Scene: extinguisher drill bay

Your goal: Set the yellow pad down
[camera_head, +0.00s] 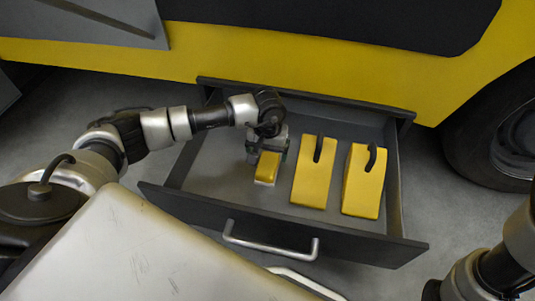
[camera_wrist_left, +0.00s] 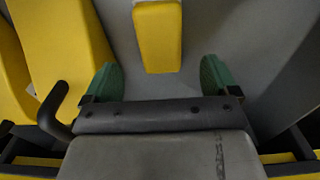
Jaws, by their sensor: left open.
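The yellow pad (camera_head: 268,166) is a small block with a pale lower edge, inside the open drawer (camera_head: 222,192), left of two yellow wedges. It seems to rest on the drawer floor. In the left wrist view the pad (camera_wrist_left: 157,37) lies just beyond the fingertips, midway between them. My left gripper (camera_head: 267,149) reaches down into the drawer at the pad's far end. Its two green-padded fingers (camera_wrist_left: 160,78) stand wide apart with only grey floor between them. The pad's far end is partly hidden by the gripper in the head view. My right gripper is out of view.
Two yellow wedges with black handles, a left one (camera_head: 312,175) and a right one (camera_head: 362,182), lie in the drawer right of the pad. The drawer front has a metal handle (camera_head: 270,243). A yellow vehicle (camera_head: 290,55) stands behind. The drawer's left floor is clear.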

